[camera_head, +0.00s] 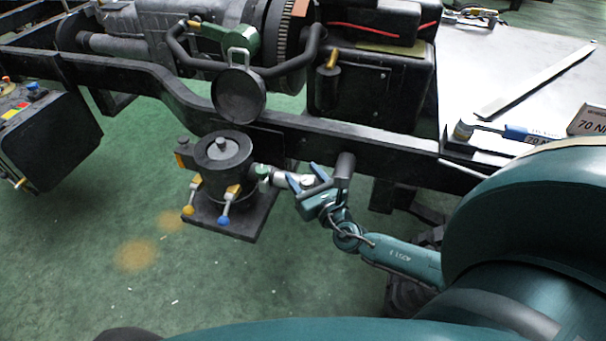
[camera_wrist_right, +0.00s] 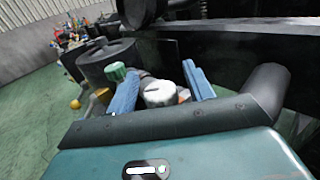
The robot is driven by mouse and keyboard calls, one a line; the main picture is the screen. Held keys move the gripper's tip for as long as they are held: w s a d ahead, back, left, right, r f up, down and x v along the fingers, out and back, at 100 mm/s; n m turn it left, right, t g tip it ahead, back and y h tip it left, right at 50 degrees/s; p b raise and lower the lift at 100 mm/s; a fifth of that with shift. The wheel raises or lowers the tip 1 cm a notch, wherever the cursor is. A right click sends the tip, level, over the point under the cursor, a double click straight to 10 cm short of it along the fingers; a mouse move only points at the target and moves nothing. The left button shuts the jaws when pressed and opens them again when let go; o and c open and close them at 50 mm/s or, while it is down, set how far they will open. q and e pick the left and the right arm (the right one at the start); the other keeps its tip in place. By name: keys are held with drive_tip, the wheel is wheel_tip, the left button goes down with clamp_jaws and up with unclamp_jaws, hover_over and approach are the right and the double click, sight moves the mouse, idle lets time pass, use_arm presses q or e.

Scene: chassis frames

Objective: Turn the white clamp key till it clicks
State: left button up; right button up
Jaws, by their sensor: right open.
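The white clamp key (camera_wrist_right: 160,94) is a round white knob with a dark slot line across its top, in the right wrist view. It lies between the two blue fingers of my right gripper (camera_wrist_right: 164,88), which are open with a gap beside the key. In the head view the key (camera_head: 307,182) shows small and pale between the fingers of my right gripper (camera_head: 305,178), at the right end of the fitting on the black canister (camera_head: 221,160). Whether a finger touches it is too small to tell. My left gripper is not in view.
A green cap (camera_wrist_right: 116,72) sits close beside the left finger. The black chassis rail (camera_head: 400,155) runs just behind my right gripper. Yellow-handled and blue-handled levers (camera_head: 224,205) stick out from the canister's front.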

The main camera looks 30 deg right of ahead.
drive_tip(key=shift+w, duration=0.4)
drive_tip(key=shift+c, duration=0.2)
drive_tip(key=c, duration=0.9)
